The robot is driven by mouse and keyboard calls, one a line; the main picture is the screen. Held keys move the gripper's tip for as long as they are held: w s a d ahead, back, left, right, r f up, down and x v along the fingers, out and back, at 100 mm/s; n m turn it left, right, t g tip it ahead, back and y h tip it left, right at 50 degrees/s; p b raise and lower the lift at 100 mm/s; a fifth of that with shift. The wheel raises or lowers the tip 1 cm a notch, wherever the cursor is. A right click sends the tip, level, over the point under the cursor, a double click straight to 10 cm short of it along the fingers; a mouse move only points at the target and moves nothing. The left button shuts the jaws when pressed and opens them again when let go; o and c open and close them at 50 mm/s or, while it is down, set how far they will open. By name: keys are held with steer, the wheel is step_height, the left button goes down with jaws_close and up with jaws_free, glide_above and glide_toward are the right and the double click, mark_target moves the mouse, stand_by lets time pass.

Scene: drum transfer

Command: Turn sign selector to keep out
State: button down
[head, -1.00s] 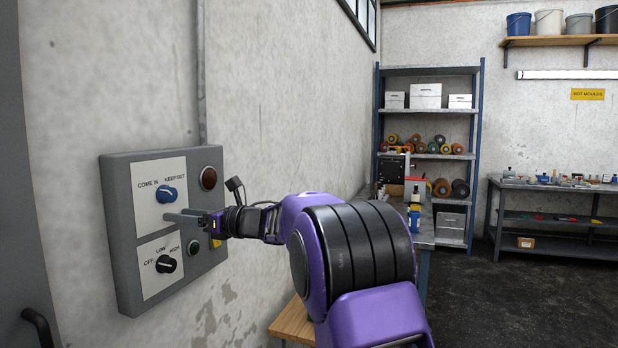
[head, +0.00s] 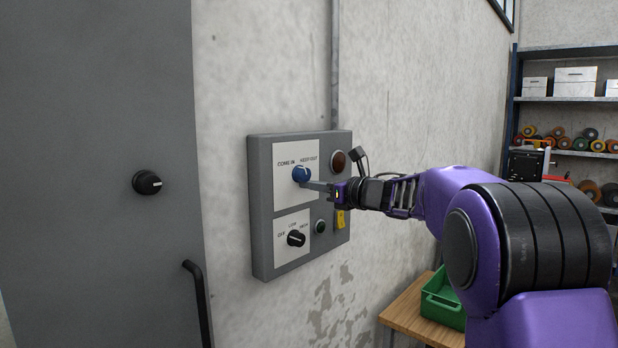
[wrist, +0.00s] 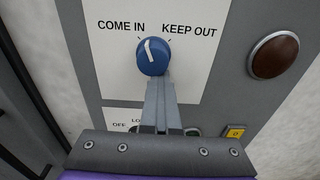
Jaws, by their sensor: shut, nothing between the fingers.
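The sign selector is a blue round knob (head: 301,175) on a white plate marked COME IN and KEEP OUT; it also shows in the wrist view (wrist: 153,57). Its white pointer leans up and slightly left, toward the COME IN side. My gripper (head: 311,186) is shut and empty, its fingers pointing at the panel. In the wrist view the fingertips (wrist: 158,84) are at the knob's lower edge; I cannot tell whether they touch it.
The grey control box (head: 261,208) also carries a black OFF/LOW/HIGH knob (head: 296,239), a dark red lamp (head: 338,161), a green button (head: 320,227) and a yellow tag (head: 341,219). A grey door (head: 90,200) stands left. A green crate (head: 443,300) sits on a wooden bench below.

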mark_target(306, 173)
steer(key=shift+s+a+r+y, duration=0.15)
steer(key=shift+a+r, duration=0.05)
steer(key=shift+r, duration=0.35)
steer(key=shift+s+a+r+y, duration=0.1)
steer(key=shift+a+r, duration=0.05)
steer(key=shift+r, duration=0.35)
steer(key=shift+s+a+r+y, duration=0.15)
steer(key=shift+a+r, duration=0.05)
steer(key=shift+r, duration=0.35)
steer(key=c, duration=0.7)
jaws_free()
steer(key=shift+w, duration=0.1)
steer(key=shift+o, duration=1.4)
steer(key=shift+s+a+r, duration=0.1)
steer(key=shift+s+r, duration=0.1)
steer(key=shift+s, duration=0.2)
steer(key=shift+w+f, duration=0.25)
steer(key=shift+f, duration=0.15)
steer(key=shift+s+d, duration=0.15)
steer(key=shift+d, duration=0.35)
steer(key=b+v, duration=0.1)
steer(key=v, duration=1.5)
steer(key=shift+s+b, duration=0.35)
steer(key=shift+s, duration=0.05)
steer(key=shift+d, duration=0.1)
